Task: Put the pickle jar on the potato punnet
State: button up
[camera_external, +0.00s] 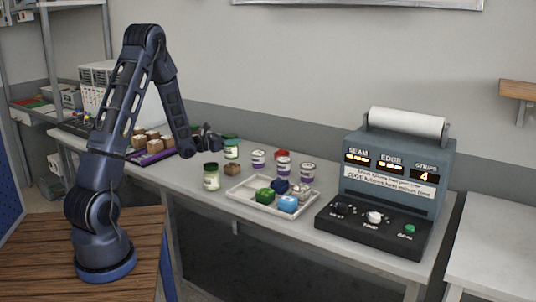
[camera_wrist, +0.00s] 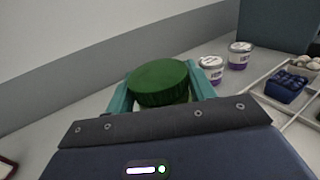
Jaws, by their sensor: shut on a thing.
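My gripper (camera_wrist: 165,88) is shut on a jar with a dark green ribbed lid (camera_wrist: 158,82); the teal fingers are on either side of it. The lid hides most of the jar's body. In the external view the held jar (camera_external: 231,153) shows at my gripper (camera_external: 229,148), over the back of the counter. A second green-lidded jar (camera_external: 211,178), pale with a label, stands nearer, left of the tray. Small punnets sit in the pale tray: green (camera_external: 265,195), dark blue (camera_external: 280,187), light blue (camera_external: 288,204) and one with pale round contents (camera_external: 300,191). I cannot tell which holds potatoes.
The pale tray (camera_external: 240,196) has raised rims. White-and-purple tubs (camera_external: 283,164) stand behind it, with a red-lidded item (camera_external: 281,153). A small brown block (camera_external: 232,170) lies left of them. A large machine (camera_external: 398,170) stands right; a purple tray (camera_external: 150,158) with brown boxes lies left.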

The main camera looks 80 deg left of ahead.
jog(key=shift+f, duration=1.4)
jog(key=shift+f, duration=0.1)
jog(key=o, duration=1.3)
